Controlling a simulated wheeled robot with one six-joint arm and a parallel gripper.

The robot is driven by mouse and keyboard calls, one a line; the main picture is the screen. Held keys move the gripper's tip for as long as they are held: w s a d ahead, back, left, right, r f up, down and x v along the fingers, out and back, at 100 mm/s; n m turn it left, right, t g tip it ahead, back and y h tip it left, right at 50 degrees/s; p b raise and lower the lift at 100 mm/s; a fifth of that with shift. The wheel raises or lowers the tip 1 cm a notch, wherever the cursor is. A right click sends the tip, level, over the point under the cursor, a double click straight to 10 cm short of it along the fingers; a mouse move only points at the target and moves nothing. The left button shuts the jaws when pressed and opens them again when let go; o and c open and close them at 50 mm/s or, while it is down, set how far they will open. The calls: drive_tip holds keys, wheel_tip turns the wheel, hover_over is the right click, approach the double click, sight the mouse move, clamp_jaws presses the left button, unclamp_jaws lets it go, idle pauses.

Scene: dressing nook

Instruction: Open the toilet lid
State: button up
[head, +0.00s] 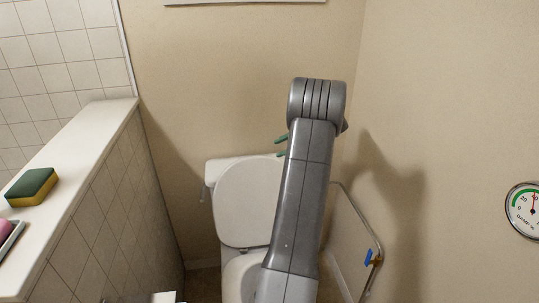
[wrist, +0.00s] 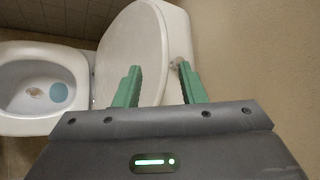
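The white toilet lid (head: 245,205) stands raised, leaning back toward the tank (head: 213,170). In the wrist view the lid (wrist: 130,45) is seen from above, beside the open bowl (wrist: 35,90), where water shows. My gripper (head: 281,146) is above the lid's upper right, with its green fingers pointing left. In the wrist view my gripper (wrist: 159,75) has its fingers spread, with the lid's edge and part of the tank showing beyond the gap. Nothing is held between them. Whether a finger touches the lid or tank I cannot tell. My arm hides the toilet's right side in the head view.
A tiled half wall (head: 95,190) runs along the left, with a green and yellow sponge (head: 33,187) and a small dish (head: 10,238) on its ledge. A flat panel with a metal frame (head: 352,240) leans at the right wall. A round gauge (head: 523,210) hangs there.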

sight(251, 160)
drive_tip(key=shift+v, duration=1.6)
drive_tip(key=shift+a, duration=0.1)
drive_tip(key=p+x, duration=0.1)
drive_tip(key=x, duration=1.2)
drive_tip(key=shift+w+a+f+p, duration=0.2)
drive_tip(key=shift+a+p, duration=0.1)
drive_tip(key=shift+p, duration=0.1)
drive_tip(key=shift+s+d, duration=0.1)
drive_tip(key=shift+s, duration=0.05)
drive_tip(key=shift+s+r, duration=0.15)
drive_tip(key=shift+s, duration=0.25)
drive_tip(key=shift+w, duration=0.15)
drive_tip(key=shift+w, duration=0.1)
